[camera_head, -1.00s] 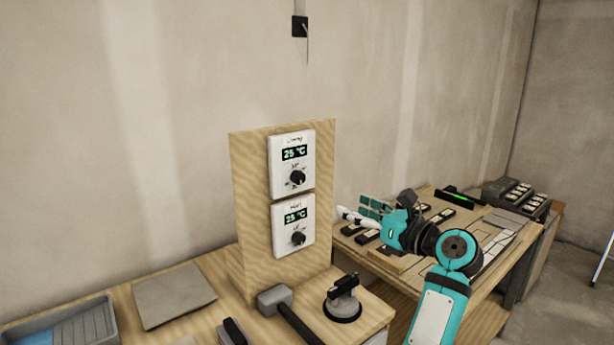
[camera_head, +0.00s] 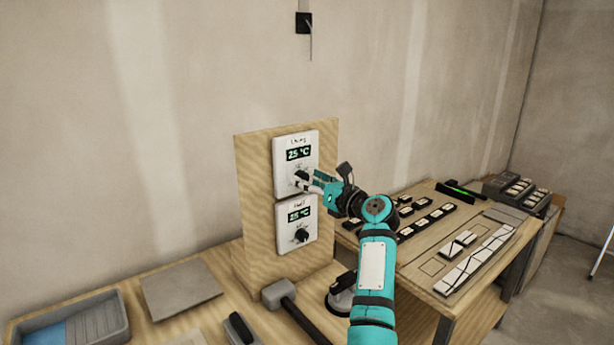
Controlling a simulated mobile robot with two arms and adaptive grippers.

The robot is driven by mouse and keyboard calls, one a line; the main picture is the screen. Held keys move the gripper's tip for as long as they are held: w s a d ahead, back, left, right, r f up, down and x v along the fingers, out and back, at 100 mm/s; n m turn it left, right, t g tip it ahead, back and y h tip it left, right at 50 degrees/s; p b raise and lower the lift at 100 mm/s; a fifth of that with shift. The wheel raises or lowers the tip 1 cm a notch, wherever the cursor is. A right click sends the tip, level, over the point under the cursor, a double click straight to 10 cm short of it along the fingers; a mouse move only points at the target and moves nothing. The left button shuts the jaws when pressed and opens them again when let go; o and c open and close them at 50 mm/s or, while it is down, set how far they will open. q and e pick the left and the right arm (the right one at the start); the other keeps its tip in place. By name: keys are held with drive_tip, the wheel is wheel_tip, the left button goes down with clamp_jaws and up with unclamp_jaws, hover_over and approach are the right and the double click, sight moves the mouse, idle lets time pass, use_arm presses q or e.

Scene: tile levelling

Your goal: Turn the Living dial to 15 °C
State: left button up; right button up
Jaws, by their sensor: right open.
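The upper thermostat (camera_head: 284,163), whose blurred label looks like Living, is a white unit on an upright wooden board. Its display (camera_head: 299,154) reads 25 °C. Its dial is hidden behind my right gripper (camera_head: 302,180), whose fingertips are at the dial's place. The gripper is open; whether the fingers touch the dial I cannot tell. Below it is a second white thermostat (camera_head: 284,228) with a display (camera_head: 299,215) that also seems to read 25 °C and a black dial (camera_head: 302,235). My left gripper is not in view.
The board (camera_head: 255,210) stands on a wooden bench. On the bench lie a mallet (camera_head: 279,292), a suction cup (camera_head: 340,297) partly behind my arm, a grey tile (camera_head: 180,288) and a tray (camera_head: 108,318). A second table with tiles (camera_head: 470,268) is at the right.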

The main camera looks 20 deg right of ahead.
drive_tip(key=shift+w+a, duration=0.2)
drive_tip(key=shift+w, duration=0.45)
clamp_jaws()
